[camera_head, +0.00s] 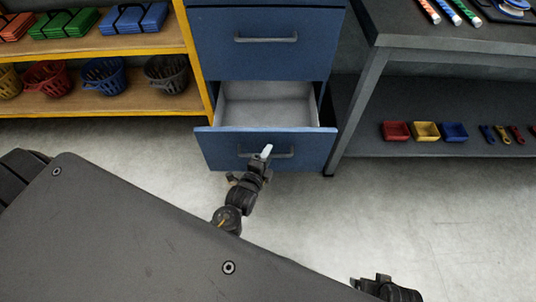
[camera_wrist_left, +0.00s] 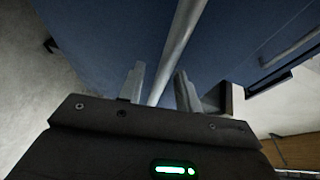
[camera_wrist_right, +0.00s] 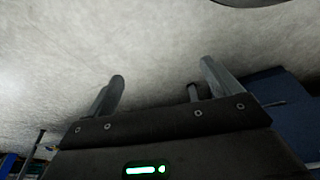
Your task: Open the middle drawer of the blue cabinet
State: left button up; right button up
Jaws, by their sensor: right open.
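The blue cabinet (camera_head: 267,62) stands at the top centre of the head view. Below a shut drawer with a handle (camera_head: 266,38), another drawer (camera_head: 218,139) stands pulled out, its grey inside empty. My left gripper (camera_head: 265,153) is at this open drawer's front handle (camera_head: 285,154). In the left wrist view, the handle bar (camera_wrist_left: 178,48) runs between the left gripper's fingers (camera_wrist_left: 160,78), which are drawn in around it. My right gripper (camera_wrist_right: 161,68) is open and empty over the floor. Anything below the open drawer is hidden.
A yellow-edged shelf (camera_head: 130,43) with baskets and coloured cases stands left of the cabinet. A grey workbench (camera_head: 455,36) with small bins on its lower shelf stands to the right. The floor (camera_head: 440,215) is clear in front of the workbench.

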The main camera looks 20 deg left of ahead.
pick_arm(q)
jog(key=s+r+p, duration=0.1)
jog(key=s+r, duration=0.1)
jog(key=s, duration=0.8)
jog(key=shift+s, duration=0.15)
pick_arm(e)
jog(key=f, duration=0.3)
jog(key=shift+s, duration=0.2)
pick_arm(q)
jog(key=shift+f, duration=0.1)
